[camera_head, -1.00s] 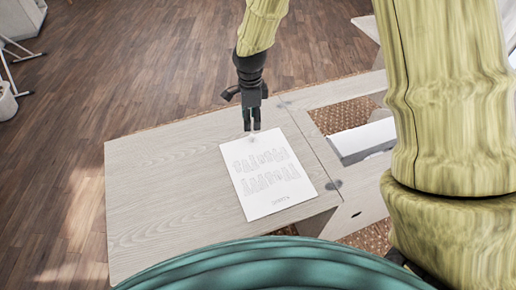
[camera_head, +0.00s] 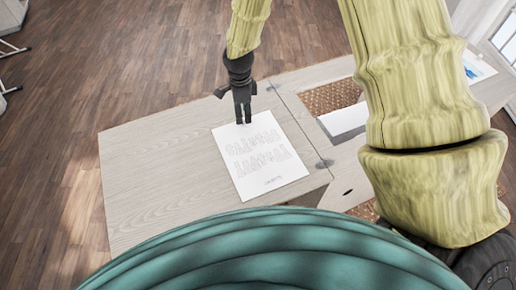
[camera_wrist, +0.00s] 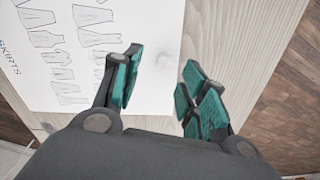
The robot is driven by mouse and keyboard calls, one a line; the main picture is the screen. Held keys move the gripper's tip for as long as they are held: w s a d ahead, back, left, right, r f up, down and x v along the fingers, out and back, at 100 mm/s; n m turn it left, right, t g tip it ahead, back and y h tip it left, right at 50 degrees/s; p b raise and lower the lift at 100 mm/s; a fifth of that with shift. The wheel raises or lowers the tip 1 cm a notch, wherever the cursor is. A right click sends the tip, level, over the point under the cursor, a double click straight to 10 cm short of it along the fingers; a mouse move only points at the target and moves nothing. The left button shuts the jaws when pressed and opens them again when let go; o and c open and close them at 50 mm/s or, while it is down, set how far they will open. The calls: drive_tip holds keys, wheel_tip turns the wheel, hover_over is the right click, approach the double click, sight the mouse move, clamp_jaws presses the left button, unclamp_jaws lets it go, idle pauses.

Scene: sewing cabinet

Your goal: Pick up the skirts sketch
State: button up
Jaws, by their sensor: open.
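The skirts sketch (camera_head: 262,163) is a white sheet with rows of grey skirt drawings, lying flat on the pale wooden cabinet top. In the wrist view the sketch (camera_wrist: 120,22) fills the upper left, with the word SKIRTS along its left side. My gripper (camera_head: 243,122) is at the far edge of the sheet, pointing down. In the wrist view my gripper (camera_wrist: 157,85) is open, with a gap between its teal-padded fingers. One finger is over the sheet and the other is over bare wood past its edge. Whether the fingertips touch the surface cannot be told.
The cabinet top (camera_head: 150,170) is bare to the left of the sketch. Right of it are a seam, a rectangular opening (camera_head: 328,97) and a white object (camera_head: 343,121). A sheet with blue marks (camera_head: 474,68) lies far right. Wooden floor (camera_head: 110,70) surrounds it.

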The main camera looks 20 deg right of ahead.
drive_tip(key=f, duration=0.1)
drive_tip(key=w+f+p, duration=0.1)
drive_tip(key=f, duration=0.1)
drive_tip(key=shift+f, duration=0.15)
drive_tip(key=shift+s+f, duration=0.2)
drive_tip(key=shift+f, duration=0.3)
drive_tip(key=shift+w, duration=0.1)
drive_tip(key=shift+c, duration=0.4)
clamp_jaws()
